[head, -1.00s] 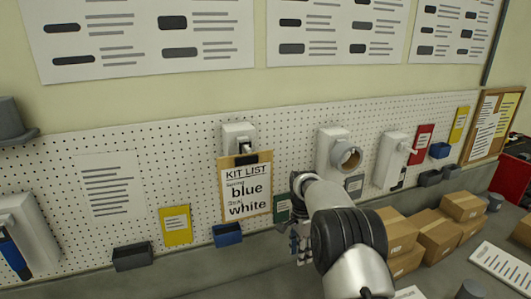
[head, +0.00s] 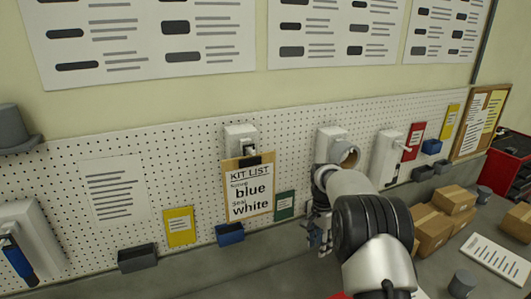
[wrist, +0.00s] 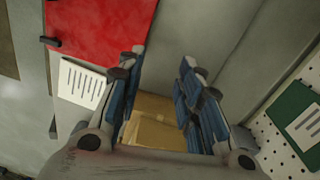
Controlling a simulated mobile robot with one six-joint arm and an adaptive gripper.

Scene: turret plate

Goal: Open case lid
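My gripper (head: 318,232) is in front of the pegboard, just right of the green card, with my arm reaching up from the bottom right. In the wrist view my gripper (wrist: 162,80) is open, its blue-padded fingers apart with nothing held between them. A flat red panel (wrist: 105,30) with small dark fittings on its left edge lies at the top left of the wrist view; I cannot tell for sure that it is the case lid. A sliver of red (head: 340,295) shows at the bottom edge of the head view. The rest of it is hidden.
Cardboard boxes (head: 436,232) stand right of my arm and show beyond my fingers in the wrist view (wrist: 152,130). A white printed sheet (head: 497,258) and a grey cylinder (head: 462,284) lie at the right. The kit list (head: 248,192) hangs on the pegboard.

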